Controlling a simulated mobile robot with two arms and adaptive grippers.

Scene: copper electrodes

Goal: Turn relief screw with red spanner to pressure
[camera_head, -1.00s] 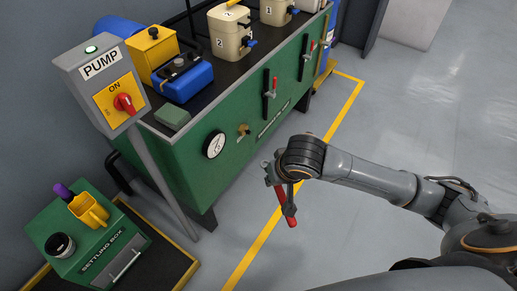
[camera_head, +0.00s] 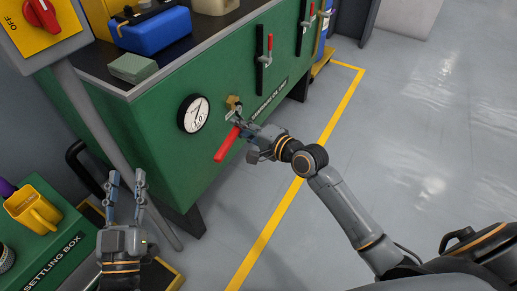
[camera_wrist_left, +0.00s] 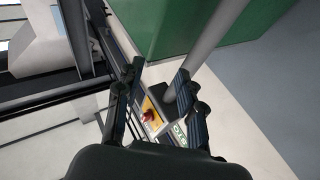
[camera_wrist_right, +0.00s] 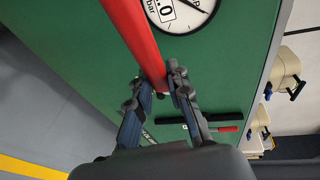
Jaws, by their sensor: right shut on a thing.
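The red spanner (camera_head: 226,146) is held by my right gripper (camera_head: 243,126) in front of the green tank. Its red handle points down and left, and its upper end is at the brass relief screw (camera_head: 234,103). I cannot tell whether it is seated on the screw. In the right wrist view the red handle (camera_wrist_right: 137,38) runs between the fingertips. The pressure gauge (camera_head: 193,114) is just left of the screw; its small reading is not clearly legible. My left gripper (camera_head: 127,182) is open and empty, left of the tank, with fingers pointing up.
The pump panel (camera_head: 40,35) with a red knob stands on a grey post at the left. The settling box (camera_head: 58,245) with a yellow jug (camera_head: 33,209) is at lower left. Red-handled levers (camera_head: 268,50) are on the tank front. The floor at right is clear.

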